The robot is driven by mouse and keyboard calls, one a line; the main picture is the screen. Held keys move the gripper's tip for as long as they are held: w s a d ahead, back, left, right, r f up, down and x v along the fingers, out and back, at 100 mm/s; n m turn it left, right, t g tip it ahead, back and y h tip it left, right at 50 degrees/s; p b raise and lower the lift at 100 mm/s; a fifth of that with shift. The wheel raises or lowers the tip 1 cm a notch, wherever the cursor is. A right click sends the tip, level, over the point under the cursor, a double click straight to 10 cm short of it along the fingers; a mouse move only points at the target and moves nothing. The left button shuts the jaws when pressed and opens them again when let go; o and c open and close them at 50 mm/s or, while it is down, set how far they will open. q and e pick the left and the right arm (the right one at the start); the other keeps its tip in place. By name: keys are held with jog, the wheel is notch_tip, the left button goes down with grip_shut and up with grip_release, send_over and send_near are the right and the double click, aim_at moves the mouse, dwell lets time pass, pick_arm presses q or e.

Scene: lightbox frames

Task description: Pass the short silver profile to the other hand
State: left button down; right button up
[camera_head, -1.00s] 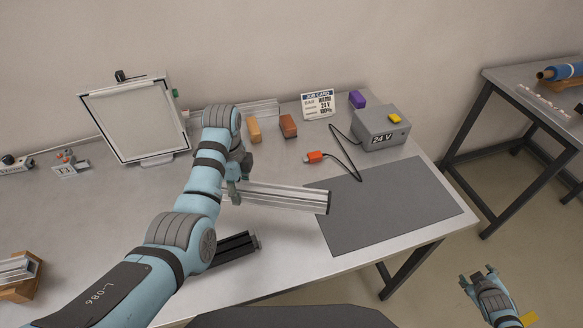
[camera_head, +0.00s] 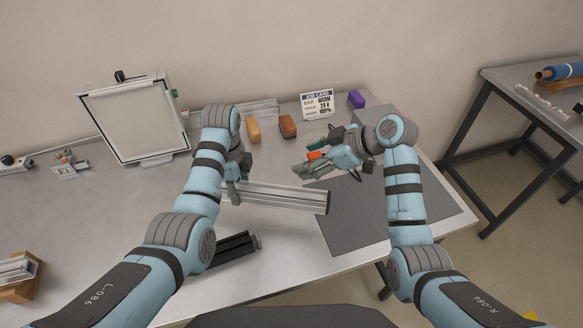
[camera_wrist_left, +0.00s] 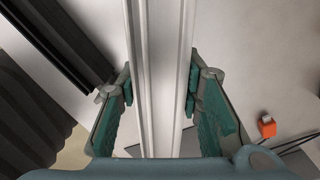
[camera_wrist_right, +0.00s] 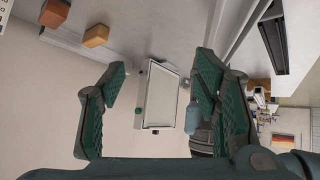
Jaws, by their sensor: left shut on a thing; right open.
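The short silver profile (camera_head: 275,197) is held above the table in the head view, with its free end pointing right over the edge of the dark mat. My left gripper (camera_head: 234,186) is shut on it near its left end; in the left wrist view the profile (camera_wrist_left: 163,70) runs between the two pads (camera_wrist_left: 160,92). My right gripper (camera_head: 305,163) is open and empty, to the right of the profile and a little behind its free end, apart from it. In the right wrist view the open fingers (camera_wrist_right: 160,85) have nothing between them.
A black profile (camera_head: 235,246) lies on the table in front. The grey mat (camera_head: 350,235) is bare. A framed panel (camera_head: 135,120), orange block (camera_head: 253,130), brown block (camera_head: 288,126), job card (camera_head: 317,105) and purple block (camera_head: 356,99) stand behind. My right arm hides most of the 24 V box.

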aim_at(258, 188)
pick_arm(q)
jog(key=shift+a, duration=0.1)
pick_arm(e)
jog(key=s+a+g, duration=0.1)
jog(key=s+a+r+n+g, duration=0.1)
jog(key=s+a, duration=0.1)
jog(key=s+a+n+g, duration=0.1)
jog(key=s+a, duration=0.1)
jog(key=shift+a+r, duration=0.2)
jog(key=shift+r, duration=0.1)
jog(key=x, duration=1.1)
jog(key=shift+a+f, duration=0.1)
jog(key=shift+a, duration=0.15)
jog(key=shift+d, duration=0.1)
jog(key=shift+c, duration=1.2)
grip_shut()
pick_arm(q)
jog(key=c, duration=1.1)
grip_release()
jog(key=shift+o, duration=0.2)
